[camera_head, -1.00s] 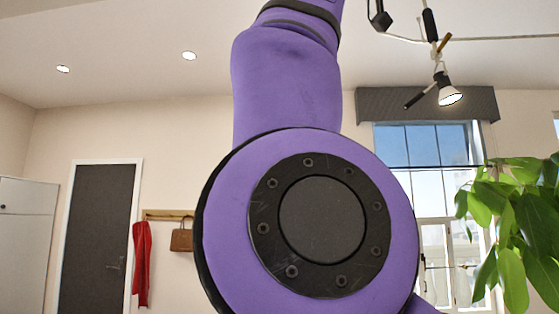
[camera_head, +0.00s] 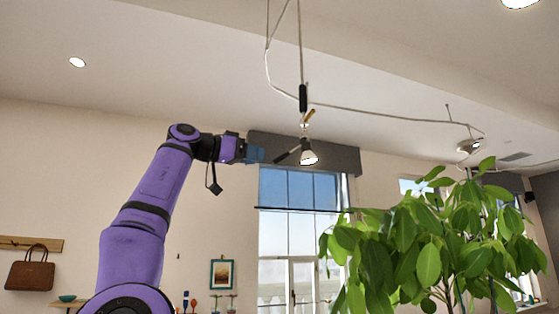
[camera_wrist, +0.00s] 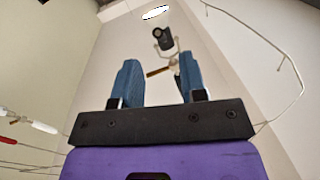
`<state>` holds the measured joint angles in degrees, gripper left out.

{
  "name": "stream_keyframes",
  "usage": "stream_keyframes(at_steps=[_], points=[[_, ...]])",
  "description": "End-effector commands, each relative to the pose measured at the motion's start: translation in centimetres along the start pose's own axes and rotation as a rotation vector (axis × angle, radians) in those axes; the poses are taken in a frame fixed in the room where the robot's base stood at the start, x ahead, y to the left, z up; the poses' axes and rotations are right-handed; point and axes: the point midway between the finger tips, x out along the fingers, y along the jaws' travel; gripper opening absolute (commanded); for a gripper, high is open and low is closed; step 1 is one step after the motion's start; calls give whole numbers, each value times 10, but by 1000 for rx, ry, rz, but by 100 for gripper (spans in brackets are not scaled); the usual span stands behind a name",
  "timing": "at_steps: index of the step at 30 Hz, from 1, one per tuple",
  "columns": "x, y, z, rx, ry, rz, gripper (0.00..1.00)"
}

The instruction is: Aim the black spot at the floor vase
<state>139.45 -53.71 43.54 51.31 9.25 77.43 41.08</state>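The black spot (camera_wrist: 162,40) shows in the wrist view beyond my fingertips, with a wooden handle (camera_wrist: 158,72) below its body. In the head view I take it for the dark cylinder (camera_head: 303,98) hanging on the wires, with the wooden handle (camera_head: 309,116) under it. My gripper (camera_head: 258,154) is left of and lower than this handle in the picture. In the wrist view its two blue fingers (camera_wrist: 157,68) stand apart, with the handle showing in the gap. I cannot tell whether they touch it. No floor vase is in view.
A white-faced lamp (camera_head: 308,157) with a black handle shows just below the spot. Another lamp (camera_head: 468,146) hangs further right on the cable. A large leafy plant (camera_head: 430,245) fills the lower right; its base is out of frame. A window (camera_head: 300,225) is behind.

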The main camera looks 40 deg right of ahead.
Motion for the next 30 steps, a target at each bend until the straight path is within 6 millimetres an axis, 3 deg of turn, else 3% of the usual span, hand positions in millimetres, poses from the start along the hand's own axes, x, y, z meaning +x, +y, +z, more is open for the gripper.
stream_keyframes(at_steps=[6, 12, 26, 30], points=[[40, 0, 0, 1, 0, 2, 39], [66, 0, 0, 0, 0, 1, 39], [78, 0, 0, 0, 1, -2, 39], [78, 0, 0, 0, 1, -2, 9]])
